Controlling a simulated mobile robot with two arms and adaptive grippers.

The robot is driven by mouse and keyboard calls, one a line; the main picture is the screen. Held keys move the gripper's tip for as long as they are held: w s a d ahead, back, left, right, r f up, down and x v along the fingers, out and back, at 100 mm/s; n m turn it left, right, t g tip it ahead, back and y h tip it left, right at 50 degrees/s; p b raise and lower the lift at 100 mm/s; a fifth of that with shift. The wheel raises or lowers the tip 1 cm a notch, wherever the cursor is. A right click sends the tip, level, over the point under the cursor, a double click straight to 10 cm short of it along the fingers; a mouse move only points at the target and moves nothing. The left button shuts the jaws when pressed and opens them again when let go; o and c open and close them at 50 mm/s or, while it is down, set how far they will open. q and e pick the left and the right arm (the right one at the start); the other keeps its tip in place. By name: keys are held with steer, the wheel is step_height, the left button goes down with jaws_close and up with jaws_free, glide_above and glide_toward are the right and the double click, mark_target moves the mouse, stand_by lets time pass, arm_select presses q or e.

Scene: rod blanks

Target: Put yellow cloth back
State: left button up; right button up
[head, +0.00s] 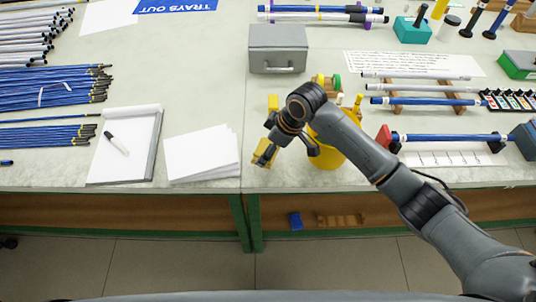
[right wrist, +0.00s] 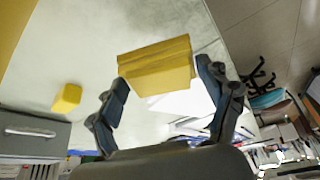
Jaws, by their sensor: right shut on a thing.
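The yellow cloth (head: 262,153) looks like a thick folded pad and is in my right gripper (head: 268,150), over the front part of the table. In the right wrist view, the cloth (right wrist: 156,67) sits between the two fingertips of the same gripper (right wrist: 163,80), which is shut on it. How far it is above the table is hard to tell. A yellow container (head: 330,158) stands just right of the gripper, partly hidden by my right arm. My left gripper is not in view.
A small yellow block (head: 273,103) lies in front of a grey drawer box (head: 278,48). Left are white sheets (head: 203,155), a notepad (head: 124,150) and blue rods (head: 50,88). Rod racks (head: 425,97) stand right. The table's front edge is close below the gripper.

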steer(key=shift+f, duration=0.4)
steer(key=shift+w+f, duration=0.1)
steer(key=shift+f, duration=0.25)
step_height(320, 180, down, 3)
steer(key=shift+f, duration=0.2)
steer(key=shift+w, duration=0.1)
steer(key=o, duration=0.7)
steer(key=shift+f, duration=0.1)
steer(key=shift+c, duration=0.2)
steer(key=o, duration=0.4)
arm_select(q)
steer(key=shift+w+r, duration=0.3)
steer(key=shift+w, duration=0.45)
arm_select(e)
steer(key=shift+r, duration=0.2)
